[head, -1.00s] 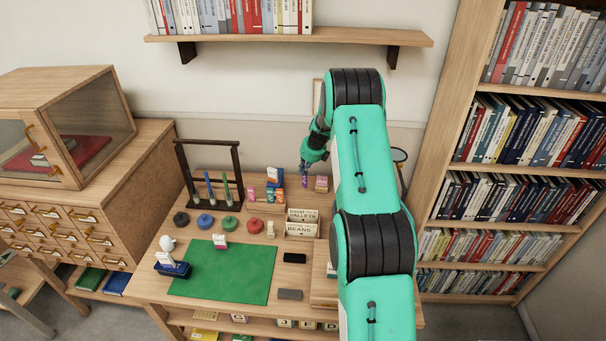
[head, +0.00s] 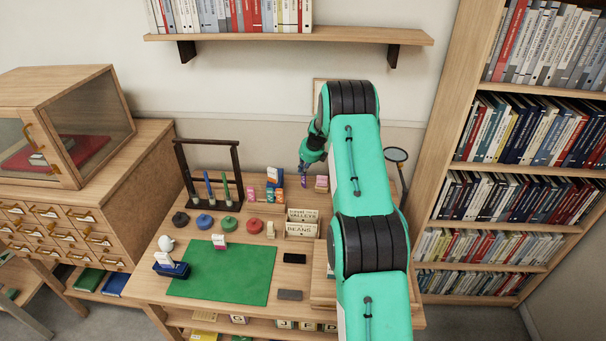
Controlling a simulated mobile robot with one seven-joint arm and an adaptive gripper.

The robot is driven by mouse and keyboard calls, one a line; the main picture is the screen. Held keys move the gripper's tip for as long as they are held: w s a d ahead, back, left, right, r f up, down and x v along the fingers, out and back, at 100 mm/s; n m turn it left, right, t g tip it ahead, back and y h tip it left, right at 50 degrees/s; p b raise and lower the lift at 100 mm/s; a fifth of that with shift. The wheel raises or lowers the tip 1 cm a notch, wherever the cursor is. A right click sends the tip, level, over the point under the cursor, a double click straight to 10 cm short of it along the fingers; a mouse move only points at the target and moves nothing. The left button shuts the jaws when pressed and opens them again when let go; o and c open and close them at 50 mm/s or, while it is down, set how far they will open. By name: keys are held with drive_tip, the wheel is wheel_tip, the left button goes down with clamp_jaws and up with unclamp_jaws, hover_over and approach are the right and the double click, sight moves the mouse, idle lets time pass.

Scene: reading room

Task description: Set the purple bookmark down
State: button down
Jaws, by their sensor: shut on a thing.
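The purple bookmark (head: 304,182) is a small purple strip at the back of the desk, right of the centre. My gripper (head: 304,173) is above it, pointing down and shut on it. At this size I cannot tell whether the bookmark's lower end touches the desk or hangs just above it. A dark rack (head: 180,165) stands to the left, with blue and green upright strips (head: 226,188) at it.
Lettered cards (head: 302,230) stand in front. A magnifier (head: 397,155) is behind my arm. The green mat (head: 220,275) is mostly clear.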

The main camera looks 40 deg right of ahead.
drive_tip(key=shift+f, duration=0.55)
drive_tip(key=c, duration=1.9)
unclamp_jaws()
drive_tip(key=shift+f, duration=0.15)
drive_tip(key=p+v, duration=0.2)
drive_tip(key=v, duration=1)
